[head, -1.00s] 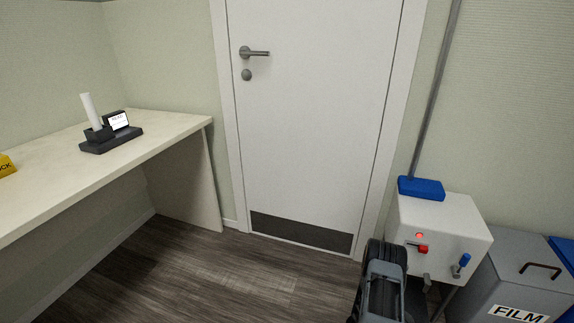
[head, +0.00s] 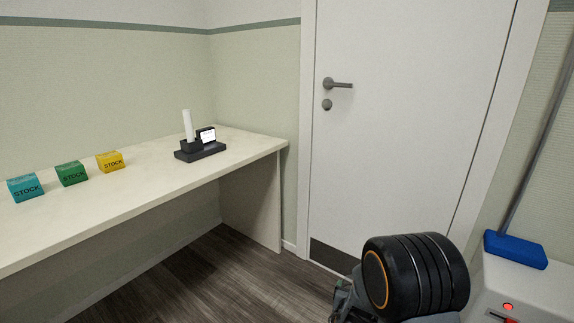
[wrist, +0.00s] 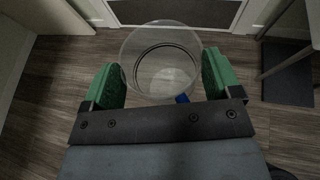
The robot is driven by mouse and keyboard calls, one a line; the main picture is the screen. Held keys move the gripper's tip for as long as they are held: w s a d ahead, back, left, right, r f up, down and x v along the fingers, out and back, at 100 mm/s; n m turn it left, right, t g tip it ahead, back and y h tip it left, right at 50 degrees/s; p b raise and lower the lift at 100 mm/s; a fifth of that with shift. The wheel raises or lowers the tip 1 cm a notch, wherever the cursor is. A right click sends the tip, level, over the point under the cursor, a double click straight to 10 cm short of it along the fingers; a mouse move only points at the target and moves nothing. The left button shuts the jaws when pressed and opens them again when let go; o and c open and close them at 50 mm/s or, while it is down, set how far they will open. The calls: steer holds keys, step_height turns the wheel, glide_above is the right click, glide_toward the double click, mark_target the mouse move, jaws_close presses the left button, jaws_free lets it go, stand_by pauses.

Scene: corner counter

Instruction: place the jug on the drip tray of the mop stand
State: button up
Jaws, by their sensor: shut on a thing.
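A clear, round jug (wrist: 160,55) shows in the wrist view, seen from above with its open mouth toward the camera. My gripper (wrist: 163,80) is shut on it, one green finger pad on each side. A small blue part (wrist: 182,98) shows at its near rim. In the head view my dark wrist (head: 415,278) is at the lower right and hides the jug. A blue mop head (head: 515,250) with a grey pole is at the right edge, by a white box (head: 525,290). I cannot make out the drip tray for certain.
A dark square mat or tray (wrist: 287,72) lies low at the right, beside thin legs. A pale counter (head: 130,205) on the left holds several stock blocks (head: 71,173) and a black stand (head: 200,150) with a white roll. A closed door (head: 400,120) stands behind; floor before it is clear.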

steer(key=a+r+p, duration=0.2)
steer(key=r+p, duration=1.6)
steer(key=r, duration=0.4)
steer(key=a+r+n+y+p, duration=0.1)
steer(key=r+p, duration=1.7)
steer(key=r, duration=0.4)
steer(key=shift+w+a, duration=0.35)
steer(key=shift+a, duration=0.05)
steer(key=shift+a, duration=0.1)
